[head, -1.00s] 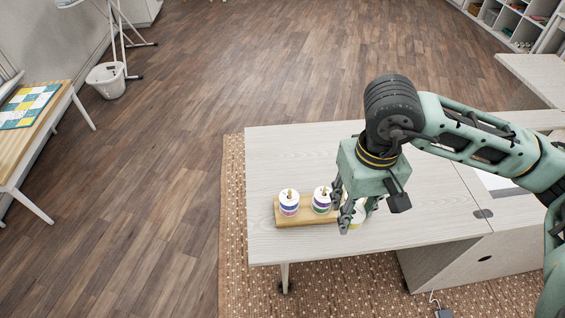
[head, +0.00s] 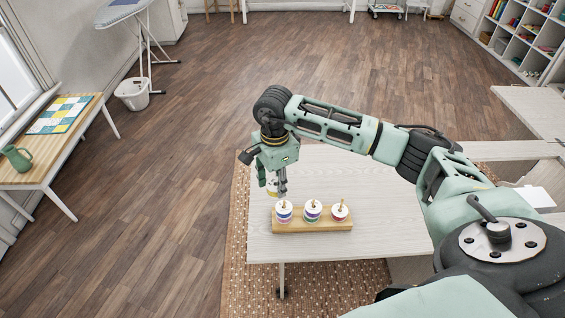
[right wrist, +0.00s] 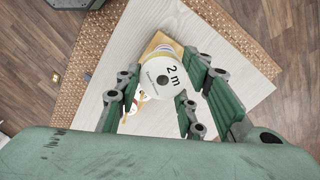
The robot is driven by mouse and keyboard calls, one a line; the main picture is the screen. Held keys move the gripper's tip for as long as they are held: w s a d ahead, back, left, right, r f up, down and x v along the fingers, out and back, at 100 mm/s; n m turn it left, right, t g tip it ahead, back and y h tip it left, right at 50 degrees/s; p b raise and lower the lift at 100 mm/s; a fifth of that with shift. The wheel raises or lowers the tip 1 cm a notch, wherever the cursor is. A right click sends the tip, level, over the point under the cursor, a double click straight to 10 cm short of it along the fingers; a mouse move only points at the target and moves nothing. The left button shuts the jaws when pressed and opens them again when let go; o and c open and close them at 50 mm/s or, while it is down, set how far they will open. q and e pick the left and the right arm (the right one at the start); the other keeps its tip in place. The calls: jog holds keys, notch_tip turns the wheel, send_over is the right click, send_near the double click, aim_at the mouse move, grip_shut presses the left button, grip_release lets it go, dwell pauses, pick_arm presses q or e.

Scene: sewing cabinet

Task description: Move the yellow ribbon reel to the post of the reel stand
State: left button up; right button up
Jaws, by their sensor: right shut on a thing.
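The yellow ribbon reel (head: 271,188) is held in my right gripper (head: 277,191), above and slightly left of the reel stand's left post. In the right wrist view its white face (right wrist: 166,78), marked "2 m" with a centre hole, lies between my gripper's fingers (right wrist: 157,100). The wooden reel stand (head: 312,226) sits on the white table. Its left post bears a blue and purple reel (head: 284,215), its middle post a green and purple reel (head: 312,214), and its right post a pink-red reel (head: 340,214). My left gripper is not in view.
The white table (head: 385,195) is clear behind and right of the stand. Its left edge is close to the gripper, with a woven rug (head: 237,240) below. A side table (head: 50,165) with a green jug (head: 17,158) stands at far left.

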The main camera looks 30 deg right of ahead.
jog(key=d+f+m, duration=0.1)
jog(key=f, duration=0.1)
jog(key=d+f+m+b, duration=0.1)
jog(key=f, duration=0.1)
jog(key=d+f+m+b, duration=0.1)
jog(key=f, duration=0.1)
jog(key=shift+w+d+f, duration=0.1)
jog(key=shift+w+d, duration=0.05)
jog(key=shift+w, duration=0.25)
jog(key=shift+r, duration=0.2)
jog(key=shift+f+b, duration=0.35)
jog(key=shift+b, duration=0.1)
jog(key=shift+f+b, duration=0.35)
jog(key=shift+f, duration=0.05)
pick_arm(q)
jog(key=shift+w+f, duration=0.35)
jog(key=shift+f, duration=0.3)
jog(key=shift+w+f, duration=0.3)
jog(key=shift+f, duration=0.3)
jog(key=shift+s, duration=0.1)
